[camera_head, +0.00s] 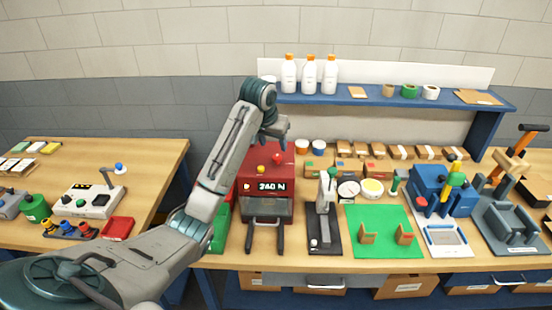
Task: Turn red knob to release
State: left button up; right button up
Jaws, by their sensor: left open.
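The red machine (284,178) stands on the wooden bench, with a lit force readout ending in N and two dark arms reaching forward. A small red knob (277,158) shows at the top of its front. A small yellow-orange knob (262,169) is just left of and below it. My left arm comes in from the lower left and bends over the machine's left side. My left gripper (277,132) is open above and behind the red knob, with no visible contact. Its fingertips are small and partly hidden. My right gripper is not in view.
A lever press (326,220) and a green mat (382,245) stand to the right on the bench. A blue shelf (390,101) with white bottles (309,74) runs behind. A second table (150,165) with small devices is at left, across a gap.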

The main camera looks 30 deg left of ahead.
aim_at(277, 157)
pick_arm(q)
jog(key=p+x, duration=0.2)
jog(key=x, duration=0.3)
jog(key=shift+w+a+f, duration=0.1)
jog(key=shift+f, duration=0.15)
jog(key=shift+w+f, duration=0.2)
jog(key=shift+f, duration=0.35)
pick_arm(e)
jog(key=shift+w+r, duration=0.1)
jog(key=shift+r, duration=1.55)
pick_arm(q)
jog(key=c, duration=1)
